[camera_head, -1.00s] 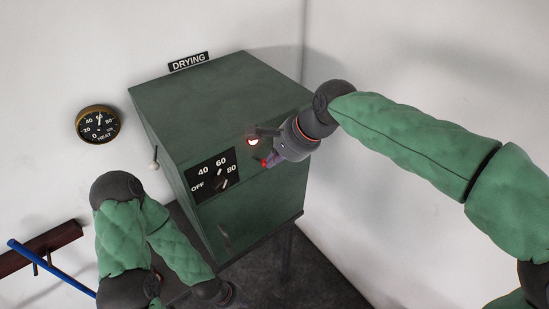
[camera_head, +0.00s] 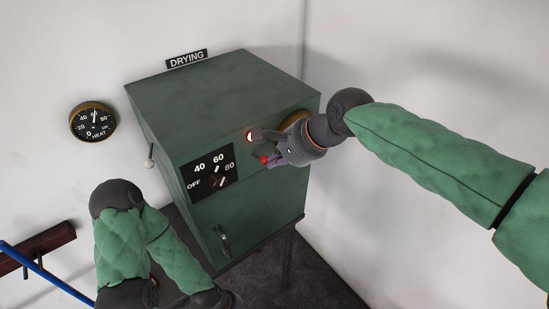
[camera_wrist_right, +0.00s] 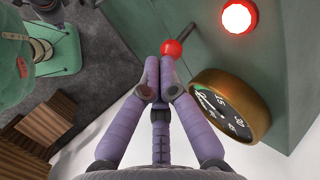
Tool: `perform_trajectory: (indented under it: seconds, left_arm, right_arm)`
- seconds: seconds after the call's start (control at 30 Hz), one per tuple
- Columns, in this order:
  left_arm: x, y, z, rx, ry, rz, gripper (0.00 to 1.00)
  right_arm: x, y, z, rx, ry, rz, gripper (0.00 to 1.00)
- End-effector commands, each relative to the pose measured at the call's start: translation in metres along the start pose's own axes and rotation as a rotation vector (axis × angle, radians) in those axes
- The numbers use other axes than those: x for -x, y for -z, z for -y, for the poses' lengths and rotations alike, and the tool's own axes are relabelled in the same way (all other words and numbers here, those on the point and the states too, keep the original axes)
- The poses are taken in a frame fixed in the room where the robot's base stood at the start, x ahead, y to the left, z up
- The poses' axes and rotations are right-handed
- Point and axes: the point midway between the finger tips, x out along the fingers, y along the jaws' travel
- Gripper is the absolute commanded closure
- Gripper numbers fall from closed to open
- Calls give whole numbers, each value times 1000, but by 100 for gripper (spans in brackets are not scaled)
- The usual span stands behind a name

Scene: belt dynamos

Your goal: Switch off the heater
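The heater is a green cabinet (camera_head: 225,100) under a DRYING sign (camera_head: 187,59). Its front has a black dial panel marked OFF, 40, 60, 80, with a dark knob (camera_head: 217,181); I cannot tell its setting surely. A round lamp (camera_head: 249,135) glows red-white, also in the right wrist view (camera_wrist_right: 239,18). A red ball (camera_head: 264,160) sits on a short dark lever on the front. My right gripper (camera_head: 268,152) is at this ball. In the right wrist view its fingertips (camera_wrist_right: 160,80) are together, just short of the ball (camera_wrist_right: 172,49). My left gripper is beyond the bottom edge.
A brass-rimmed gauge (camera_wrist_right: 232,107) is right beside my right fingers. A HEAT gauge (camera_head: 93,121) hangs on the left wall. A white-ended lever (camera_head: 149,163) is on the cabinet's left side, a handle (camera_head: 223,239) low on its front. A blue bar (camera_head: 40,272) is at lower left.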

Motion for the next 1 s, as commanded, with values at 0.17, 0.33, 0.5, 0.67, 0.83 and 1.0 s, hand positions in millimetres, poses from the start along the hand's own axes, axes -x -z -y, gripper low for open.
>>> perform_trajectory:
  seconds: [0.17, 0.33, 0.5, 0.67, 0.83, 1.0]
  left_arm:
    - [-11, 0, 4, 0, 0, 0, 100]
    - [-28, 1, 10, 0, 0, 0, 100]
    - [-51, 2, 18, 0, 0, 0, 100]
    - [-76, 3, 27, 0, 0, 0, 100]
    - [-103, 4, 37, 0, 0, 0, 100]
    - [-131, 5, 47, 0, 0, 0, 100]
  right_arm:
    - [-3, 0, -4, 5, 27, 1, 100]
    - [-7, 1, -10, 13, 72, 0, 100]
    - [-11, 2, -16, 26, 138, -1, 100]
    - [-17, 3, -23, 41, 210, 0, 100]
    - [-22, 4, -28, 55, 287, 0, 100]
    - [-27, 5, -33, 71, 364, 0, 100]
